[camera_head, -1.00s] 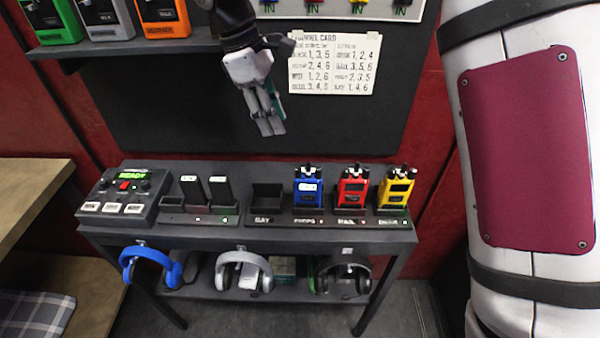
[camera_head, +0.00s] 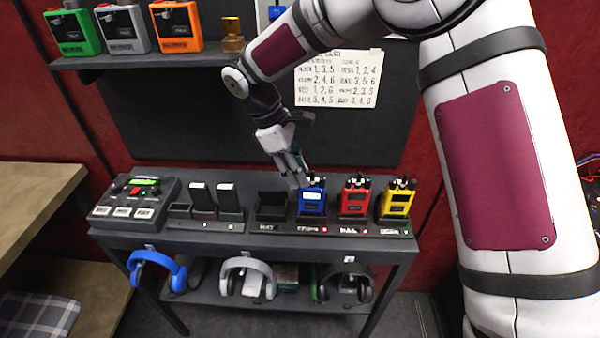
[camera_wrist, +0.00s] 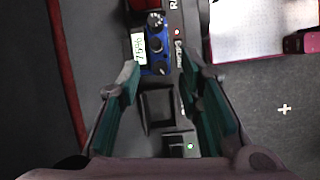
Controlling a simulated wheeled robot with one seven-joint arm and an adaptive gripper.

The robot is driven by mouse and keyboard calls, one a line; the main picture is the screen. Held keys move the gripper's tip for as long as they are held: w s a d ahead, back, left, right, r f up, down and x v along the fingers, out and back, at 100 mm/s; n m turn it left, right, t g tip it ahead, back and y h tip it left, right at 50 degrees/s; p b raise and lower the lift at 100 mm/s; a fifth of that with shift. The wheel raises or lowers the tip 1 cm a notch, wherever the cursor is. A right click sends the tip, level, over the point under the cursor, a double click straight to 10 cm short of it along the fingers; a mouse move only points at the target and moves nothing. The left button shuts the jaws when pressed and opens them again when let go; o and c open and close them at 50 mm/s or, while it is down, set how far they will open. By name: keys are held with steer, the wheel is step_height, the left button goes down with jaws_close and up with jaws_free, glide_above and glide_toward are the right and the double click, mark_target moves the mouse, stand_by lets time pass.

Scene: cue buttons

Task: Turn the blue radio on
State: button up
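The blue radio (camera_head: 312,199) stands upright in its dock on the table, left of the red and yellow radios. In the wrist view its top (camera_wrist: 154,46) shows a lit display and a black knob, beyond my fingertips. My gripper (camera_head: 298,178) is just above and left of the blue radio, near the empty dock slot. In the wrist view my gripper (camera_wrist: 163,82) has its two fingers well apart with nothing between them. The empty slot (camera_wrist: 160,106) lies below the gap.
The red radio (camera_head: 354,197) and yellow radio (camera_head: 397,199) stand close on the right. A control box (camera_head: 132,199) and two battery-like blocks in a charger (camera_head: 205,216) are on the left. Headphones (camera_head: 155,268) hang below the table's front edge. A paper card (camera_head: 340,80) is on the wall.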

steer(key=shift+d+f, duration=0.25)
steer(key=shift+f, duration=0.4)
jaws_close()
steer(key=shift+w+m+g+b, duration=0.1)
steer(key=shift+m+g+b, duration=0.2)
steer(key=shift+m+b, duration=0.2)
jaws_free()
